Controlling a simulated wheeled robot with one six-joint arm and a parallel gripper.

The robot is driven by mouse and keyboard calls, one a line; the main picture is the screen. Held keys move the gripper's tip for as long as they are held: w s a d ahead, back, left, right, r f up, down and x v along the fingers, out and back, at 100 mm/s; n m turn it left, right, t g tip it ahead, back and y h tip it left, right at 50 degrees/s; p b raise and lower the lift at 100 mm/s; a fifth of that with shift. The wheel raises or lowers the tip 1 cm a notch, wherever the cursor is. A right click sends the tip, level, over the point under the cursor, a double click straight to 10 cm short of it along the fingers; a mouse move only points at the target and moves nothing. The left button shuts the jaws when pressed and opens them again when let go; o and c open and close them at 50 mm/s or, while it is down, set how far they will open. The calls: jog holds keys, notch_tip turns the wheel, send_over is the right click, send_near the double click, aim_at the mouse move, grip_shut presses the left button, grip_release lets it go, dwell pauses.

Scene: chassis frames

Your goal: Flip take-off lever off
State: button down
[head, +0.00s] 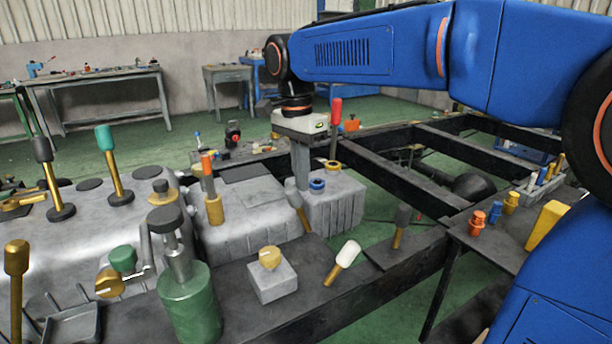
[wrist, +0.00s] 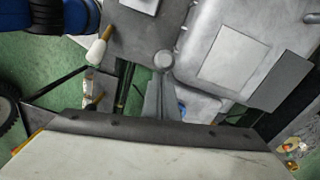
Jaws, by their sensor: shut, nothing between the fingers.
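Several levers stand here, and no label tells which is the take-off lever. My gripper (head: 301,184) points down with its fingers together and empty, above the ribbed grey housing (head: 335,212). A grey-handled lever (head: 296,198) leans just below and beside the fingertips; I cannot tell whether they touch. A lever with a red handle (head: 335,113) stands upright behind the gripper. An orange-topped lever (head: 207,165) is to the left. In the wrist view the shut fingers (wrist: 161,98) show near a round grey knob (wrist: 163,60).
A white-handled lever (head: 346,254) and another grey-handled lever (head: 402,216) stand in front of the housing. A blue ring (head: 317,184) lies beside the fingers. A green cylinder (head: 190,305) stands at front left. Dark frame rails (head: 385,177) run to the right.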

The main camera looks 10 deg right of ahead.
jog(key=shift+s+a+f, duration=0.15)
jog(key=shift+a, duration=0.2)
dwell(0.3)
notch_tip(320, 180, up, 12)
jog(key=w+d, duration=0.2)
jog(key=shift+w+d+f, duration=0.15)
jog(key=shift+d+f, duration=0.1)
jog(key=shift+d, duration=0.1)
dwell(0.4)
jog(key=s+d+f+n+t, duration=0.2)
jog(key=s+d+f+n, duration=0.4)
jog(key=s+f, duration=0.6)
jog(key=s+d+f+n+t, duration=0.3)
jog(key=s+d+f+n, duration=0.3)
jog(key=s+d+f, duration=0.3)
jog(key=s+f, duration=0.3)
jog(key=f, duration=0.2)
jog(key=shift+s+f+y, duration=0.2)
jog(key=shift+f+y, duration=0.1)
jog(key=shift+f, duration=0.1)
